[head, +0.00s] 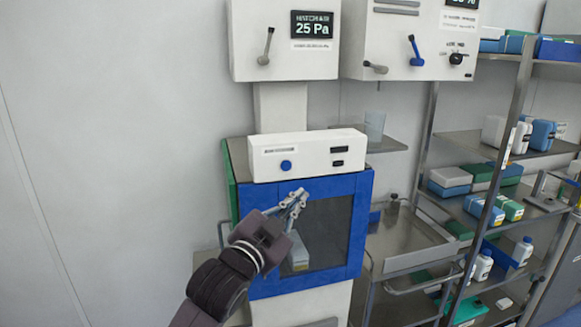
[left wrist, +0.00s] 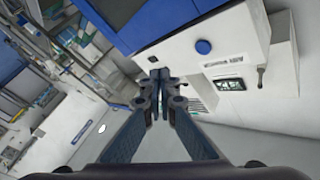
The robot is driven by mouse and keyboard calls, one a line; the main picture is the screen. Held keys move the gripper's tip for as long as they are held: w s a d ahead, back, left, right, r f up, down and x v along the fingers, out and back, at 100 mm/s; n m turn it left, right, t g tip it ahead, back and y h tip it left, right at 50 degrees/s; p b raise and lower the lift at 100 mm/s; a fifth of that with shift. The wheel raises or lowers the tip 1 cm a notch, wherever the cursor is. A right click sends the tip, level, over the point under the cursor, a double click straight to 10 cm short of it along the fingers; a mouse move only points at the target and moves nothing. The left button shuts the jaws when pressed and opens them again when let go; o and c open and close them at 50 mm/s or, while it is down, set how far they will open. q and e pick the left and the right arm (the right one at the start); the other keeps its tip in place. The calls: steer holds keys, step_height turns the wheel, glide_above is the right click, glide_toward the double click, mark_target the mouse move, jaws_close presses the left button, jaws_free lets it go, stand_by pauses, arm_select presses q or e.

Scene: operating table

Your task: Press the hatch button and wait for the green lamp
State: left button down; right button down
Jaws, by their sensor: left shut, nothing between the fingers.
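The hatch (head: 359,215) has a blue-framed door with a dark window, and a pale item shows behind the glass. A white control box (head: 318,144) sits on top of it. The round blue button (head: 286,165) is on the box's front at left; it also shows in the left wrist view (left wrist: 203,47). Two small dark rectangles are on the box's right, and no green light shows on it. My left gripper (head: 298,196) is shut and empty, in front of the door's upper part, below the button and apart from it. Its fingertips (left wrist: 159,76) also show in the left wrist view. My right gripper is out of view.
White wall units with levers hang above, one with a display (head: 311,25) reading 25 Pa. A steel cart (head: 410,236) and a shelf rack (head: 470,140) with boxes and bottles stand to the right. The wall at left is bare.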

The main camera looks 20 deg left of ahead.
mark_target(286, 166)
arm_select(q)
steer(key=r, duration=0.1)
steer(key=s+r, duration=0.1)
steer(key=d+r, duration=0.1)
steer(key=shift+s+r+m+h, duration=0.1)
steer(key=shift+s+m+h, duration=0.2)
steer(key=shift+h, duration=0.1)
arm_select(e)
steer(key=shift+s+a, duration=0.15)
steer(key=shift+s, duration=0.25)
arm_select(q)
steer(key=shift+w+a, duration=0.15)
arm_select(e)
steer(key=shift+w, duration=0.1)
arm_select(q)
steer(key=w+a, duration=0.1)
steer(key=w, duration=0.1)
steer(key=w+a, duration=0.2)
steer(key=w+a+b, duration=0.1)
steer(key=w, duration=0.2)
steer(key=shift+a, duration=0.35)
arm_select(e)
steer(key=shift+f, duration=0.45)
arm_select(q)
steer(key=shift+w+a, duration=0.1)
steer(key=shift+w, duration=0.1)
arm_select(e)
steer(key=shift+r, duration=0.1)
